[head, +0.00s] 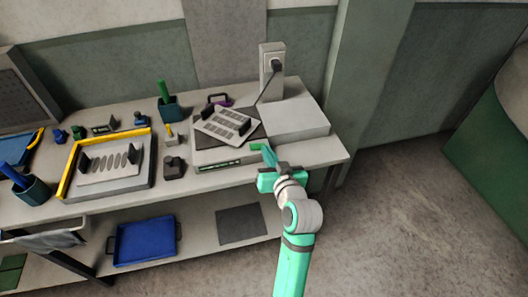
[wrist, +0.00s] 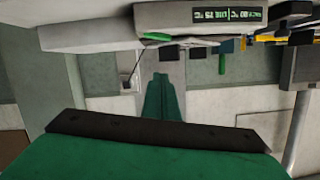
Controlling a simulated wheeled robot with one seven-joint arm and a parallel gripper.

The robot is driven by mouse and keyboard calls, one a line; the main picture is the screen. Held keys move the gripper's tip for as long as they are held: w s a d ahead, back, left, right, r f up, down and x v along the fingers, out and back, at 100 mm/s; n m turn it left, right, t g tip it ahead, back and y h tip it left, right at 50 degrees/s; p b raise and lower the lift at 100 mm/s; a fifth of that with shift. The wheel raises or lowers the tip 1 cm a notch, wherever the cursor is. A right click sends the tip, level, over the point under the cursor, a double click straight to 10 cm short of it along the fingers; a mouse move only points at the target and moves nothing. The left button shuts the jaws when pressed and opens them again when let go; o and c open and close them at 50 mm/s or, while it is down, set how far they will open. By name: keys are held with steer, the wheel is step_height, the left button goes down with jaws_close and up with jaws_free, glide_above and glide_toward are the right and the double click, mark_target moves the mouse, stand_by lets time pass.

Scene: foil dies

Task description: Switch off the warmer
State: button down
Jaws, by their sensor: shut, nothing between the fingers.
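The warmer (head: 222,164) is a grey slab near the table's front edge, with a dark top and a lit readout strip on its front. In the wrist view the picture is turned over, and the warmer's readout (wrist: 228,16) shows green and white figures at the top. A bright green part, apparently the switch (head: 257,147), sits right of the readout; it also shows in the wrist view (wrist: 157,37). My gripper (head: 268,151) is shut and empty, its teal tip close beside the switch. In the wrist view the gripper (wrist: 163,78) points toward it; contact is unclear.
A slotted plate (head: 222,125) with black grips lies on the warmer. A pale block (head: 295,118) stands to its right, below a wall socket (head: 272,66) with a plugged cord. A yellow-edged tray (head: 67,166) and a small dark block (head: 174,168) are left. Open floor lies right.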

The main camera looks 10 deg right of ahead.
glide_above(258, 146)
steer(key=s, duration=0.4)
steer(key=f, duration=0.2)
steer(key=shift+w+a+f, duration=0.1)
steer(key=shift+w+f, duration=0.05)
steer(key=shift+f, duration=0.5)
steer(key=shift+w+a+f, duration=0.15)
steer(key=shift+w+f, duration=0.05)
steer(key=shift+f, duration=0.5)
steer(key=shift+w+a+f, duration=0.1)
steer(key=shift+w+f, duration=0.05)
steer(key=shift+f, duration=0.5)
